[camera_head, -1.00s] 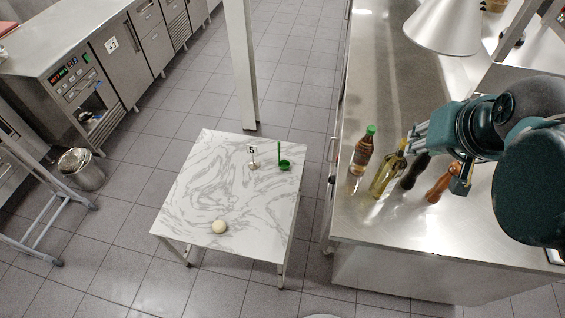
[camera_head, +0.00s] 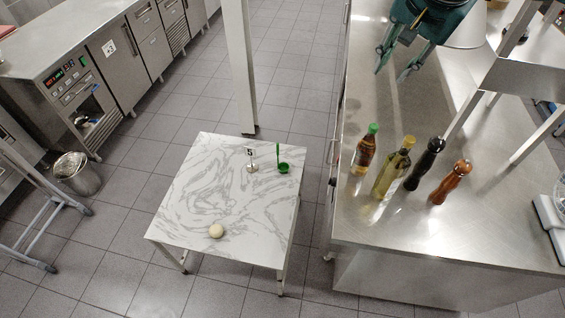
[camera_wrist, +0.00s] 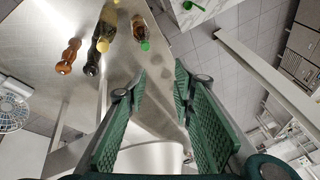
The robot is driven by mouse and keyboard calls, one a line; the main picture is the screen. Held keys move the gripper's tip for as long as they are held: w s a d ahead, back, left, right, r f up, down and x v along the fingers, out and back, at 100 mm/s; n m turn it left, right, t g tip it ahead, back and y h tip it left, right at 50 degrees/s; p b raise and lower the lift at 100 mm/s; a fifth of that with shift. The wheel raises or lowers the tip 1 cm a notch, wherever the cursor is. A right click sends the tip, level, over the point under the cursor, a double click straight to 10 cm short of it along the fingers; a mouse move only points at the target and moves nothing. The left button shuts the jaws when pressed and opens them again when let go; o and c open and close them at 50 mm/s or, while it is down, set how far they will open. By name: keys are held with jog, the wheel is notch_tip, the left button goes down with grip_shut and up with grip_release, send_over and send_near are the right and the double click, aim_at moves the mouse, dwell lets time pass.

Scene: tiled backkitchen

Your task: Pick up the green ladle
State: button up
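The green ladle (camera_head: 284,167) is on the white marble-patterned table (camera_head: 190,200), near its far right corner. Its bowl is down and its handle points up. In the wrist view the ladle (camera_wrist: 189,6) shows at the top edge, with the table corner (camera_wrist: 172,17). My gripper (camera_head: 393,72) is over the steel counter, up and to the right of the ladle and well apart from it. In the wrist view its fingers (camera_wrist: 158,92) stand apart with nothing between them.
A brown bottle (camera_head: 364,152), an oil bottle (camera_head: 391,172), a black mill (camera_head: 426,163) and a wooden mill (camera_head: 451,182) stand on the steel counter (camera_head: 430,240). On the small table are a number stand (camera_head: 251,160) and a pale round object (camera_head: 216,231). A post (camera_head: 241,70) rises behind the table.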

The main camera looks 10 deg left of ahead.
jog(key=w+a+m+g+b, duration=0.1)
jog(key=w+a+m+b, duration=0.1)
jog(key=w+a, duration=0.45)
jog(key=m+g+b, duration=0.4)
jog(key=m+b, duration=0.3)
jog(key=m, duration=0.1)
send_over(278, 153)
notch_tip(278, 153, down, 9)
jog(key=shift+h, duration=0.4)
jog(key=f, duration=3.7)
jog(key=w+f, duration=0.1)
jog(key=f, duration=1.7)
jog(key=shift+f, duration=0.3)
jog(key=shift+f, duration=1.25)
jog(key=shift+f, duration=0.1)
